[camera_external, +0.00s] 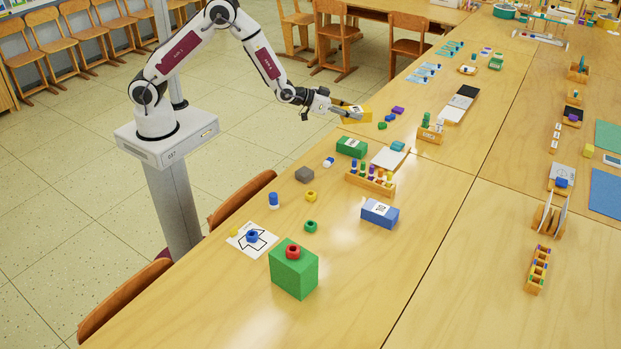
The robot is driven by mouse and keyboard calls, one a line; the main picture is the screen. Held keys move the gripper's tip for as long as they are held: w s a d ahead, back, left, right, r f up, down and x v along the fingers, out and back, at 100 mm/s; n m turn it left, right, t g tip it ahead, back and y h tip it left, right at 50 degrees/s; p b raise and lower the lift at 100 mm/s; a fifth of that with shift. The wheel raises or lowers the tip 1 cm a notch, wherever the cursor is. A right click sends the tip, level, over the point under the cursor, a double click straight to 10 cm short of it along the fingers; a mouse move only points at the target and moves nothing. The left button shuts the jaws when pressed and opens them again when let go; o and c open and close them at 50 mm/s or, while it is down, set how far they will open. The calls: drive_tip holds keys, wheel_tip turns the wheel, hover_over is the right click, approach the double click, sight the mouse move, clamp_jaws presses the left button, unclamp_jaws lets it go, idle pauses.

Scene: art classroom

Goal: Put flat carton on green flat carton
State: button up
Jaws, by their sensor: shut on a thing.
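My gripper (343,107) is shut on a yellow flat carton (360,116) with a white label on top. It holds the carton near the table's left edge, towards the far side. Whether the carton touches the table is hard to tell. The green flat carton (351,148), with a white label, lies on the table just nearer the camera than the yellow one, apart from it. Its top looks clear.
A blue carton (379,214) and a tall green box (293,273) with a red ring on it stand nearer. A wooden peg rack (370,184) and a white board (390,158) lie beside the green carton. Purple (398,110) and green blocks lie close to the gripper.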

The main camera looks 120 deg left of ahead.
drive_tip(key=shift+s+f, duration=0.25)
drive_tip(key=shift+s, duration=0.1)
drive_tip(key=shift+s+r, duration=0.1)
hover_over(348, 143)
drive_tip(key=shift+f, duration=3.1)
drive_tip(key=shift+f, duration=0.1)
drive_tip(key=shift+f, duration=1.8)
drive_tip(key=shift+f, duration=0.15)
drive_tip(key=o, duration=1.2)
